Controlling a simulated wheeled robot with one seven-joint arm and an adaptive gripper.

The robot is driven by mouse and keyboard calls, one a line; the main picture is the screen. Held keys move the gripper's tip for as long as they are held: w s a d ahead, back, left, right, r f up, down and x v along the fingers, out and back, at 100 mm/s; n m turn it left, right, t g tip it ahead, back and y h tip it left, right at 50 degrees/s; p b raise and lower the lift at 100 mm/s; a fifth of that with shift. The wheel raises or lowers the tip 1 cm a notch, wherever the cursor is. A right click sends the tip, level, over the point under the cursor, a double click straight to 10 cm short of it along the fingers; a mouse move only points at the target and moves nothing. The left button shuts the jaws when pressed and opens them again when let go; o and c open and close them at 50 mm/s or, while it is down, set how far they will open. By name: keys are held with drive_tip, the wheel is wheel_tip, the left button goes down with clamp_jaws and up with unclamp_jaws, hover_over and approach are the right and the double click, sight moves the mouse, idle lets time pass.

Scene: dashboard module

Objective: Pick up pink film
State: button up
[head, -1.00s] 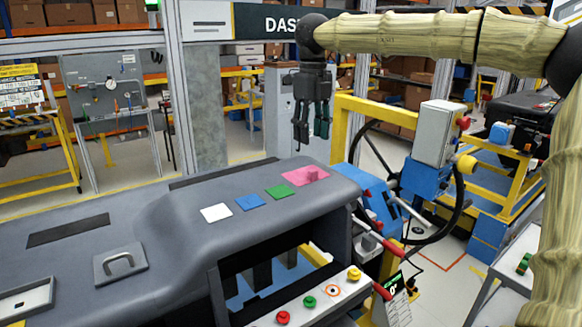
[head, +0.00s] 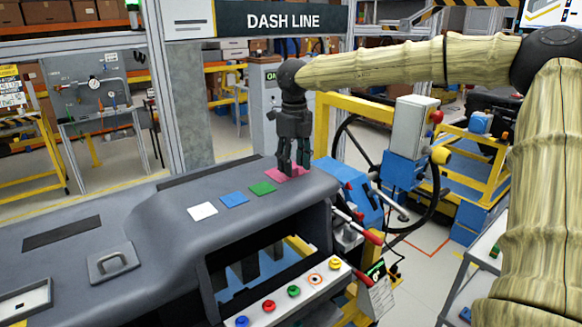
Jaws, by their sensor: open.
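The pink film (head: 271,175) lies on top of the grey dashboard module (head: 150,236), at the right end of a row of coloured films. Its middle and right part are hidden behind my gripper (head: 292,170). My gripper points down over the film with its fingers apart. Its fingertips are at or just above the film; I cannot tell whether they touch it. A small raised pink tab on the film, seen earlier, is now hidden by the fingers.
Green (head: 263,188), blue (head: 234,199) and white (head: 203,211) films lie left of the pink one. A yellow frame (head: 365,107) and a steering wheel (head: 424,190) stand to the right. A button panel (head: 292,291) is at the front.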

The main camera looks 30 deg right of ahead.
drive_tip(key=shift+w+a+f, duration=0.15)
drive_tip(key=shift+w+f, duration=0.45)
drive_tip(key=shift+f, duration=0.2)
drive_tip(key=shift+s+r, duration=0.1)
drive_tip(key=shift+s, duration=0.2)
drive_tip(key=shift+c, duration=1.2)
drive_tip(key=c, duration=0.5)
drive_tip(key=shift+c, duration=0.3)
drive_tip(key=shift+r, duration=0.15)
